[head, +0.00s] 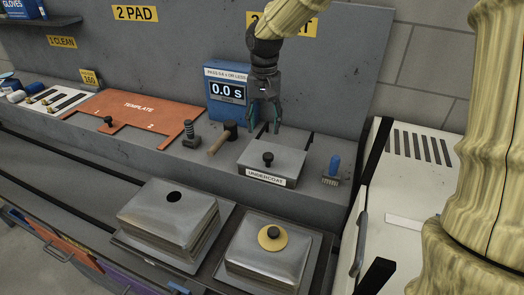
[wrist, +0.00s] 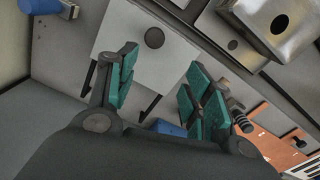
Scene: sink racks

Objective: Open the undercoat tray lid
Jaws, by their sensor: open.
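The undercoat tray (head: 270,178) is a grey box labelled UNDERCOAT on the ledge at the right of the head view. Its flat lid (head: 287,158) is on and carries a round black knob (head: 268,158). In the wrist view the lid (wrist: 135,22) shows pale at the top, with the knob (wrist: 154,38) above the fingers. My gripper (head: 265,128) points down behind the tray, near its back left corner. Its green-padded fingers are apart in the wrist view (wrist: 155,95), with nothing between them. The knob is clear of the fingers.
Two steel-lidded basins (head: 170,215) (head: 268,258) lie in front. A grey wall panel (head: 335,75) rises behind.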

